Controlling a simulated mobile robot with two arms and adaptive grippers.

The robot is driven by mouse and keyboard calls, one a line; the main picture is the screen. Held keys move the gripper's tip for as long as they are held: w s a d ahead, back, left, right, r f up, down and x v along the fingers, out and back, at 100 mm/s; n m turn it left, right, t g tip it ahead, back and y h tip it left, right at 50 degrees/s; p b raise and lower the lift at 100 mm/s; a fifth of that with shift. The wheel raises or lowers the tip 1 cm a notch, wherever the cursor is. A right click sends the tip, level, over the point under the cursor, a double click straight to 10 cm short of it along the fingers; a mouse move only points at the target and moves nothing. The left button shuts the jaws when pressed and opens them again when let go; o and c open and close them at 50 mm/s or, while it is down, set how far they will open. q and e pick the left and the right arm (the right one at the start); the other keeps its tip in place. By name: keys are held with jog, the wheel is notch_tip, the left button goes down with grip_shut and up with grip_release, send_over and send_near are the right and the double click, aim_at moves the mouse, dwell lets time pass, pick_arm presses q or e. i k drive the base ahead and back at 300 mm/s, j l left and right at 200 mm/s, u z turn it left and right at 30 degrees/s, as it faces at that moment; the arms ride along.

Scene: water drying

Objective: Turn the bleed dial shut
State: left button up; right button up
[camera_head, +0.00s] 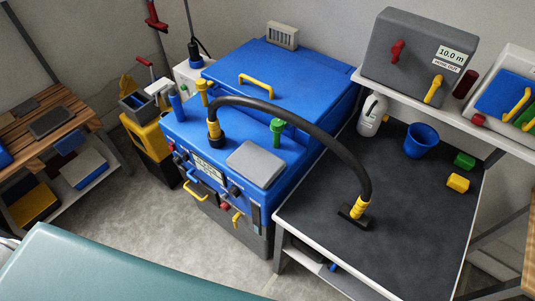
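A blue machine (315,77) stands in the middle of the head view. Its sloped front panel (210,168) carries several small controls. A dark round knob (235,192) sits at the panel's right end, and another dark knob (179,157) is at its left end. A red knob (225,207) is below the panel. I cannot tell which of these is the bleed dial, or how it is turned; the markings are too small. A black hose (300,122) arches from the machine's top to the dark bench. Neither of my grippers is in view.
The dark bench (330,210) at right holds the hose nozzle (355,214), a blue cup (421,140), a white bottle (372,115) and small green and yellow blocks. Wooden shelving (45,128) stands at left. Open floor (165,215) lies before the machine.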

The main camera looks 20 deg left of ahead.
aim_at(234, 192)
jog(key=u, duration=0.85)
